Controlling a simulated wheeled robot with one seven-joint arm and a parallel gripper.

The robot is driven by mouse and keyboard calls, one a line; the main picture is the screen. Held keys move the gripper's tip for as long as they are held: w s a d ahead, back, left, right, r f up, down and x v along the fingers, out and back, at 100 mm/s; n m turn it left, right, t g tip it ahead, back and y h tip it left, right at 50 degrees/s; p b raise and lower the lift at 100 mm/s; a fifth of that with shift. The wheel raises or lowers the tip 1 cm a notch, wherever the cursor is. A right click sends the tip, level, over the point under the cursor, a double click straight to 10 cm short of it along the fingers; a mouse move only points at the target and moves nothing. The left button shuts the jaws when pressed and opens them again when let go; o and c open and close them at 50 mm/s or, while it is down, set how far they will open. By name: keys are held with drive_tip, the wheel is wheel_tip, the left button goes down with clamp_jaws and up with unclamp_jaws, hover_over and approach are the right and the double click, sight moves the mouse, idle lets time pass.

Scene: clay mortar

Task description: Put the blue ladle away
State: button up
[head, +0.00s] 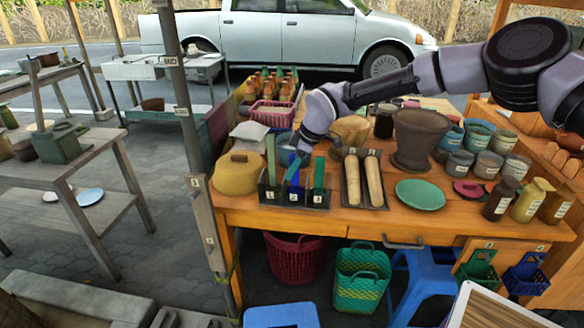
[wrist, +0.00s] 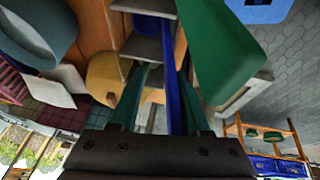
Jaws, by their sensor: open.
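The blue ladle (head: 294,180) stands in the middle compartment of a dark three-part rack (head: 268,193) on the wooden bench; its lower part is hidden in the rack. Green utensils stand in the left (head: 271,158) and right (head: 319,174) compartments. My gripper (head: 299,155) is open just above the middle compartment, at the top of the blue ladle. In the wrist view, the blue ladle (wrist: 181,95) runs as a long strip between the fingers of my gripper (wrist: 160,75), nearer the right one. Whether a finger touches it cannot be told.
A lidded tan pot (head: 237,174) stands left of the rack; rolling pins (head: 352,180) lie in a tray on its right. A mortar (head: 418,138) and a green plate (head: 420,195) are further right. Baskets (head: 361,278) and a blue stool (head: 424,282) are below the bench.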

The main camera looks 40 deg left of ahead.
drive_tip(key=v, duration=1.1)
drive_tip(key=w+d+r+m+t+h, duration=0.1)
drive_tip(key=w+d+r+m, duration=0.2)
drive_tip(key=w+d+r, duration=0.4)
drive_tip(key=w+d+r+m+t, duration=0.2)
drive_tip(key=w+d+r, duration=0.25)
drive_tip(key=d, duration=0.45)
drive_tip(key=w+d+r+m+t+h, duration=0.15)
drive_tip(key=d+r+m, duration=0.3)
drive_tip(key=d, duration=0.55)
drive_tip(key=w+d+r+m, duration=0.25)
drive_tip(key=d+r, duration=0.35)
drive_tip(key=d, duration=0.5)
drive_tip(key=s+d+r+m+t, duration=0.1)
drive_tip(key=s+d+r+m, duration=0.25)
drive_tip(key=d, duration=0.55)
drive_tip(key=s+d+r+m+t, duration=0.1)
drive_tip(key=s+d+r+m, duration=0.2)
drive_tip(key=d, duration=0.5)
drive_tip(key=s+d+r+m+t, duration=0.1)
drive_tip(key=s+d+m, duration=0.3)
drive_tip(key=d, duration=0.5)
drive_tip(key=s+d+m, duration=0.5)
drive_tip(key=s+m, duration=0.1)
drive_tip(key=shift+d+f+t, duration=0.25)
drive_tip(key=shift+d+t, duration=0.05)
drive_tip(key=shift+t, duration=0.15)
drive_tip(key=shift+s+m, duration=0.1)
drive_tip(key=shift+m, duration=0.15)
